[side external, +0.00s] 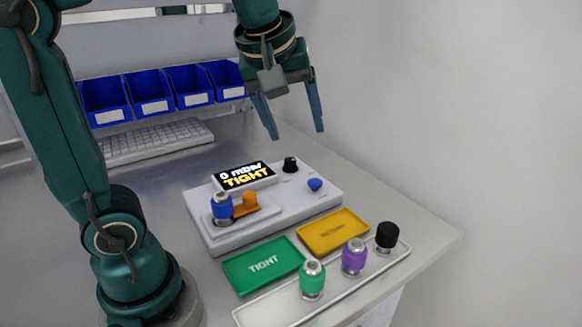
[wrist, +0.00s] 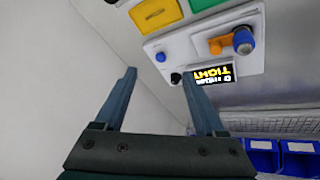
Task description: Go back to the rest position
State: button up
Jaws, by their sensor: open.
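My gripper (side external: 296,131) is open and empty, high above the back right of the bench, with its fingers pointing down. In the wrist view its two fingers (wrist: 158,75) are spread apart with nothing between them. Below it is a white test device (side external: 325,196) whose display (side external: 245,176) reads "0 mbar" and "TIGHT". A blue fitting with a metal top (side external: 221,208) stands on the device beside an orange lever (side external: 247,204). The device also shows in the wrist view (wrist: 178,50), upside down.
A green "TIGHT" tray (side external: 240,277) and a yellow tray (side external: 333,231) lie in front. A white rack (side external: 270,317) holds green (side external: 312,280), purple (side external: 354,257) and black (side external: 387,236) fittings. Blue bins (side external: 150,92) and a keyboard (side external: 155,140) are behind. A wall is at right.

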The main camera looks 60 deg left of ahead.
jog(key=s+d+f+m+h, duration=0.2)
jog(key=s+d+f+m, duration=0.3)
jog(key=s+f+m, duration=0.3)
jog(key=s+m, duration=0.2)
jog(key=m, duration=0.1)
jog(key=shift+s+f+t, duration=0.15)
jog(key=shift+s+t, duration=0.15)
jog(key=shift+t, duration=0.1)
